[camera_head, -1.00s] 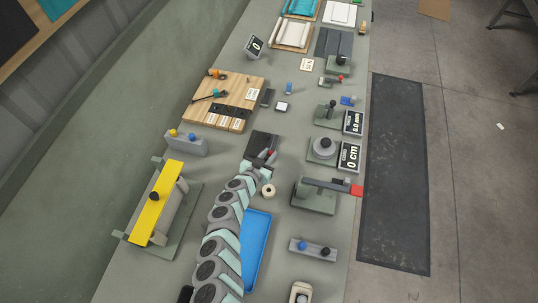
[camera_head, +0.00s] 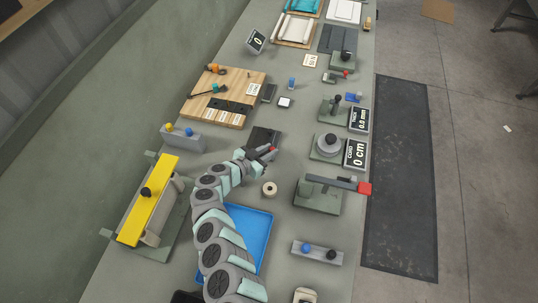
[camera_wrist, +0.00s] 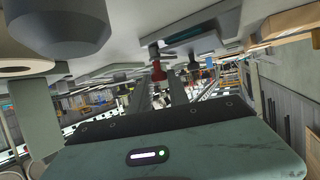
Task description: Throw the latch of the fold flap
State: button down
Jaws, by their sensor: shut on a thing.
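A dark flat fixture (camera_head: 264,135) lies on the bench near its middle, beyond the white roll; I take it to be the fold flap, but cannot be sure. A small red-ended part (camera_head: 272,149) shows at its near right edge, beside my gripper (camera_head: 263,153). In the wrist view, my gripper's two fingers (camera_wrist: 158,86) reach forward and a red part (camera_wrist: 157,70) shows at their tips. My gripper is shut on this red part, which looks like the latch handle. My gripper hides much of the fixture's near side, and the latch's exact position cannot be told.
A white roll (camera_head: 269,188) stands close to my gripper. A blue tray (camera_head: 248,236) lies under my arm. A red-ended lever (camera_head: 338,184) stands at right.

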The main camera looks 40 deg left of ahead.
jog(key=shift+a+f+b, duration=0.1)
jog(key=shift+f+b, duration=0.3)
jog(key=shift+b, duration=0.2)
jog(key=m+h+b, duration=0.1)
jog(key=b, duration=0.2)
jog(key=shift+a+f, duration=0.1)
jog(key=shift+f, duration=0.05)
jog(key=m+h+b, duration=0.1)
jog(key=b, duration=0.2)
jog(key=shift+a, duration=0.15)
jog(key=h+b, duration=0.1)
jog(key=b, duration=0.1)
jog(key=m+b, duration=0.1)
jog(key=b, duration=0.1)
jog(key=shift+r+g+h+b, duration=0.25)
jog(key=shift+g+h+b, duration=0.05)
jog(key=shift+g+h, duration=0.1)
jog(key=shift+r+m+h+b, duration=0.15)
jog(key=shift+m+h+b, duration=0.15)
jog(key=shift+m+b, duration=0.15)
jog(key=c, duration=1.3)
grip_release()
jog(key=shift+r, duration=0.1)
